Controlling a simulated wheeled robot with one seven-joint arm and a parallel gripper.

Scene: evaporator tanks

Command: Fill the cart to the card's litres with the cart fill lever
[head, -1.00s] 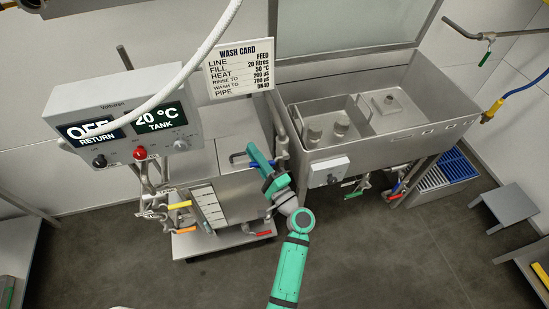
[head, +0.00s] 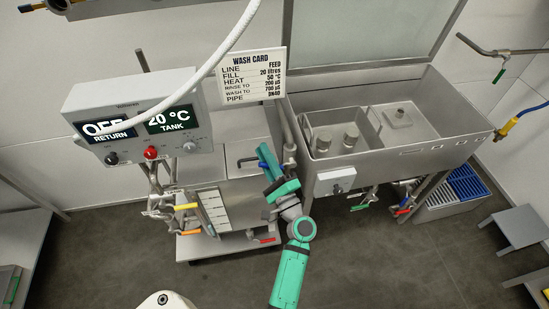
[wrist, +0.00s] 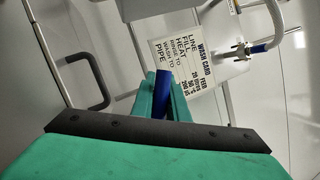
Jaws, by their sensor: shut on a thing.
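The blue cart fill lever (wrist: 163,82) sits between the two green fingers of my gripper (wrist: 162,78) in the wrist view. In the head view my gripper (head: 264,153) is shut on it at the cart top, and the fingers hide most of the lever. The wash card (head: 251,76) reads line FEED, fill 20 litres, heat 50 °C; it also shows in the wrist view (wrist: 182,65). The cart (head: 240,195) has a pale marked scale panel (head: 216,211) on its front. I cannot read a liquid level on it.
A grey control box (head: 135,118) at left shows OFF RETURN and 20 °C TANK. A pale hose crosses in front of it. The steel tank (head: 440,145) stands right of the cart. Yellow, orange and red valve handles stick out low on the cart. Open floor lies in front.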

